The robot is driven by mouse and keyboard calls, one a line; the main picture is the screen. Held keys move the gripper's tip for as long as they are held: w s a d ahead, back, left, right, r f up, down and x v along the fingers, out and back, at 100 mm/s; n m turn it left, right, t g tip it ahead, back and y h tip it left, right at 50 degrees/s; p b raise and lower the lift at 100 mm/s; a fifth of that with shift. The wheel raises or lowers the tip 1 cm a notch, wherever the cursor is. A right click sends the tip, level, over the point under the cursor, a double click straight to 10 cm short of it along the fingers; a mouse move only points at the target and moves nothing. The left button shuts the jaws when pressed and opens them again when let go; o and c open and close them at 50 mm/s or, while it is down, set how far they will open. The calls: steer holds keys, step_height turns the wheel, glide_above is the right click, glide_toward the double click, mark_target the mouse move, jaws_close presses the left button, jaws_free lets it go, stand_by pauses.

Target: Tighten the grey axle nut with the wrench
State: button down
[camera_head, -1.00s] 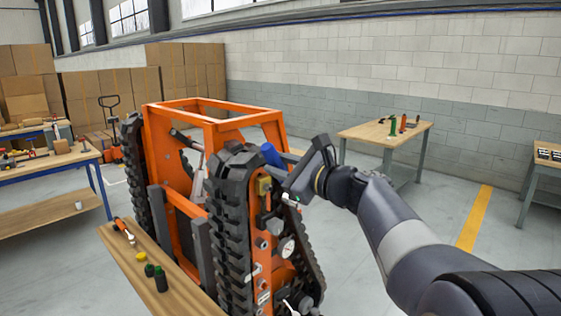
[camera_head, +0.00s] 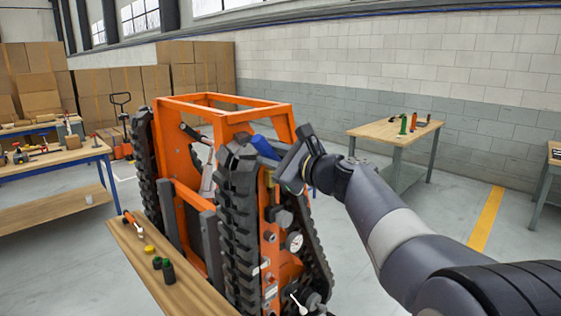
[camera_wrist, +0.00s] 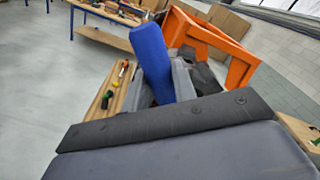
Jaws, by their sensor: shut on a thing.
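My gripper (camera_head: 290,165) is shut on a blue handle (camera_head: 265,147), which looks like the wrench's handle. The wrist view shows this handle (camera_wrist: 152,60) standing up between the jaws, tilted a little left. The wrench's head is not clear in either view. My gripper is beside the upper right end of the near black track (camera_head: 238,185) of the orange carrier (camera_head: 205,113). Grey fittings (camera_head: 268,237) sit on the carrier's narrow orange end, below the gripper. I cannot tell which of them is the grey axle nut.
A white-faced gauge (camera_head: 294,242) and a light lever (camera_head: 298,303) are on the same end. A table (camera_head: 385,133) with upright tools stands behind right. Floor (camera_head: 440,200) is clear to the right.

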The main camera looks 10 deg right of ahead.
steer(key=s+a+f+n+b, duration=0.1)
steer(key=f+n+b, duration=0.4)
steer(key=b, duration=0.5)
steer(key=s+a+f+n+b, duration=0.2)
steer(key=a+f+n+b, duration=0.2)
steer(key=b, duration=0.7)
step_height(320, 180, down, 3)
steer(key=shift+s+r+n, duration=0.1)
steer(key=shift+s+n, duration=0.1)
steer(key=shift+n, duration=0.3)
steer(key=shift+x, duration=1.3)
stand_by(2.3)
steer(key=shift+w+a, duration=0.15)
steer(key=shift+w, duration=0.1)
stand_by(0.6)
steer(key=c, duration=1.7)
jaws_free()
jaws_close()
